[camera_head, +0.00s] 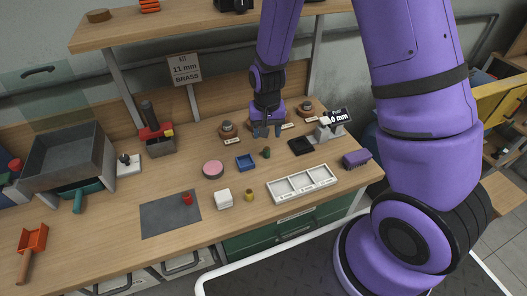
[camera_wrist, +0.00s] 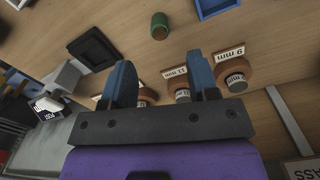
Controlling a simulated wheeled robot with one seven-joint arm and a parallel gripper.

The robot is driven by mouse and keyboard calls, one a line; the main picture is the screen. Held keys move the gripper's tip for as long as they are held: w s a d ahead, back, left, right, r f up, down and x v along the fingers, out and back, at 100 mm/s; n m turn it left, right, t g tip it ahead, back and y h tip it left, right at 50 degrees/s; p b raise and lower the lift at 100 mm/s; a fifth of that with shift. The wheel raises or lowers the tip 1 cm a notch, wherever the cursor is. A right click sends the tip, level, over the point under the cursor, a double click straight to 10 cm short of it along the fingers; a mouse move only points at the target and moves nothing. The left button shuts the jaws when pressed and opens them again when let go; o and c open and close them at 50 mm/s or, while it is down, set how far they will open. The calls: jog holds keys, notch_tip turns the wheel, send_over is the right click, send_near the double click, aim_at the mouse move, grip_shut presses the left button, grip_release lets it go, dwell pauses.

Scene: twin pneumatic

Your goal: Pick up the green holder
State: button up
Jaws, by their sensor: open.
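The green holder (camera_head: 266,153) looks like a small upright cylinder on the wooden workbench, right of a blue square tray (camera_head: 246,162). In the wrist view the green holder (camera_wrist: 159,26) shows at the top, beyond and roughly between my fingertips. My gripper (camera_head: 267,131) is open and empty, above the bench and a little behind the holder. In the wrist view my gripper (camera_wrist: 162,80) has its two blue fingers spread apart, with nothing between them. The holder is not touched by the fingers.
Several round-based pieces with size labels (camera_wrist: 235,76) stand at the back, close to my fingers. A black square tray (camera_head: 301,146) and a digital gauge (camera_head: 333,122) are to the right. A white three-part tray (camera_head: 301,184) and brass piece (camera_head: 249,195) lie in front.

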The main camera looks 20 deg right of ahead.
aim_at(267, 148)
jog(key=shift+f, duration=4.35)
jog(key=shift+c, duration=0.2)
jog(key=c, duration=0.9)
